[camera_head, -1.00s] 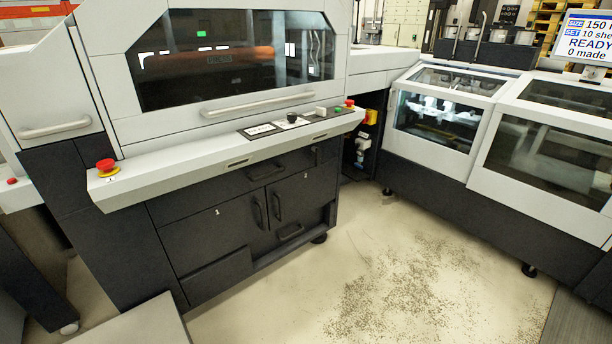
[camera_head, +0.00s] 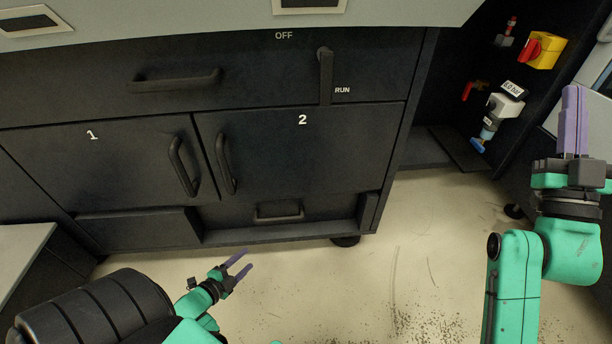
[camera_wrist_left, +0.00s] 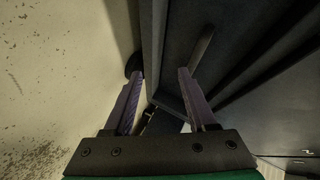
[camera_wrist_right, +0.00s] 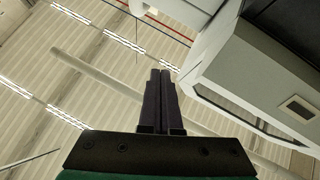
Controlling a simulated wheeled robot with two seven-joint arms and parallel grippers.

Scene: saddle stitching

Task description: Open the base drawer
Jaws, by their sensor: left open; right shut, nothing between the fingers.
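The base drawer (camera_head: 240,214) is a low dark panel at the bottom of the black cabinet, below the door marked 2. It looks closed, and its bar handle (camera_head: 279,210) shows in the head view. My left gripper (camera_head: 240,264) is open and empty, low over the floor in front of the cabinet base and a little left of the handle. In the left wrist view its spread fingers (camera_wrist_left: 158,88) point along the dark cabinet base; I cannot tell which bar there is the handle. My right gripper (camera_head: 573,120) is shut and empty, pointing up at the right, also seen in the right wrist view (camera_wrist_right: 160,75).
Doors 1 (camera_head: 110,165) and 2 (camera_head: 310,150) and the upper drawer (camera_head: 90,85) are closed. A red and yellow switch (camera_head: 541,49) and an air valve (camera_head: 505,105) sit at the right. The floor (camera_head: 420,250) is clear.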

